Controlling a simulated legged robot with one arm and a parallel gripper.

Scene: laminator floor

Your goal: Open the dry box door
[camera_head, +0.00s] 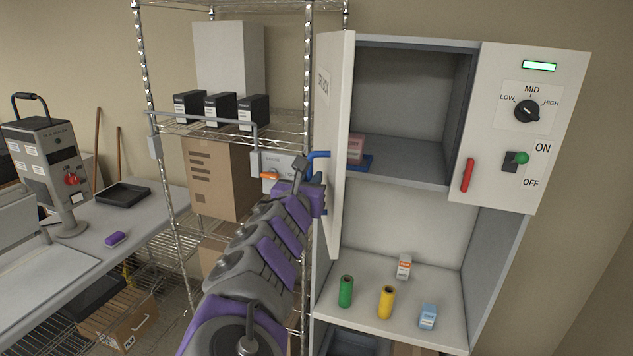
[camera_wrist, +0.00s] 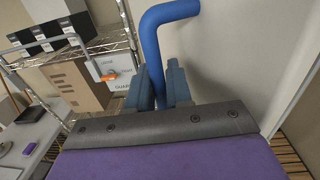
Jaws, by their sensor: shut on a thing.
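The dry box (camera_head: 405,95) is the upper compartment of the white cabinet in the head view. Its white door (camera_head: 338,120) stands swung outward on the left side, nearly edge-on, and the inside is exposed. The door's blue handle (camera_head: 318,154) is on its outer face. It also shows in the wrist view (camera_wrist: 155,45), curving up from between the fingers. My gripper (camera_wrist: 162,92) is shut on the handle, one finger on each side. In the head view my arm partly covers the handle's lower end and the gripper's fingers.
A control panel (camera_head: 500,150) is at right. Green (camera_head: 345,291) and yellow (camera_head: 386,302) rolls and small boxes stand on the lower shelf. A wire rack (camera_head: 155,90) stands close left of the door.

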